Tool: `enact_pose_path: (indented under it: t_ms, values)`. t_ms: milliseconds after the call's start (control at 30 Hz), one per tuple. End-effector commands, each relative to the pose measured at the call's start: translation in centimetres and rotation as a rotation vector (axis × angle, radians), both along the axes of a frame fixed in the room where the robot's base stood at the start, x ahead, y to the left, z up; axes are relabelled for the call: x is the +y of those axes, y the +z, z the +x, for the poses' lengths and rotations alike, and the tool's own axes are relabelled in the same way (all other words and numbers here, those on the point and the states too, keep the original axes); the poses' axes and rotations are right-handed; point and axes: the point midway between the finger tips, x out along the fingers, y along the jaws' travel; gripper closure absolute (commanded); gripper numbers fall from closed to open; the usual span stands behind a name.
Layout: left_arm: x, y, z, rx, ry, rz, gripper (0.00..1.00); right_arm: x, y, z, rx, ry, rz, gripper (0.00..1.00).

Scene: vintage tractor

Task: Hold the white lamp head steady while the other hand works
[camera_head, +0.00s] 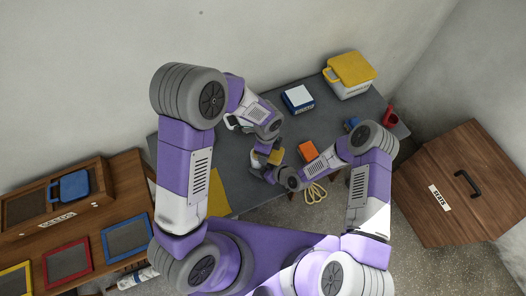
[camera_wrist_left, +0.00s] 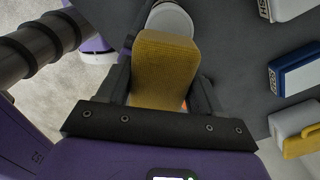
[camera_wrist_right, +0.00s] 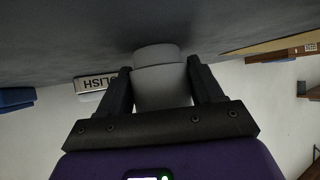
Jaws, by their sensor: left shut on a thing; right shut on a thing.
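The white lamp head (camera_head: 255,160) is a pale round piece low over the grey table. My right gripper (camera_head: 264,171) is shut around it; in the right wrist view the lamp head (camera_wrist_right: 162,85) sits upright between both fingers. My left gripper (camera_head: 275,146) is shut on a yellow sponge-like block (camera_head: 275,157). In the left wrist view the block (camera_wrist_left: 163,70) fills the jaws, and the lamp head's round rim (camera_wrist_left: 170,18) shows just beyond its end. I cannot tell whether block and lamp head touch. The fingers partly hide the lamp head's sides.
The grey table (camera_head: 270,98) also holds a blue-and-white box (camera_head: 298,98), a yellow-lidded container (camera_head: 350,70), an orange block (camera_head: 308,151), a red item (camera_head: 389,118) and a yellow sheet (camera_head: 217,193). A cord loop (camera_head: 315,193) lies near the front edge. A wooden chest (camera_head: 465,170) stands right.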

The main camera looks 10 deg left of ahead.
Motion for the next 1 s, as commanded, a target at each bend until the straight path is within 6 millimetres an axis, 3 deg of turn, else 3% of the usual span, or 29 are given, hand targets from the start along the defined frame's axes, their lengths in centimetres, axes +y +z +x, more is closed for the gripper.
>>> enact_pose_path:
  t_ms: [600,1000]
  values:
    - [0.1,5.3,0.0,0.002,0.001,0.001,0.63,0.0,0.0,0.0,0.0,0.0,0.0,0.71]
    - [0.1,5.7,-0.1,0.005,0.0,0.003,0.63,0.0,0.0,0.0,0.0,0.0,0.0,0.71]
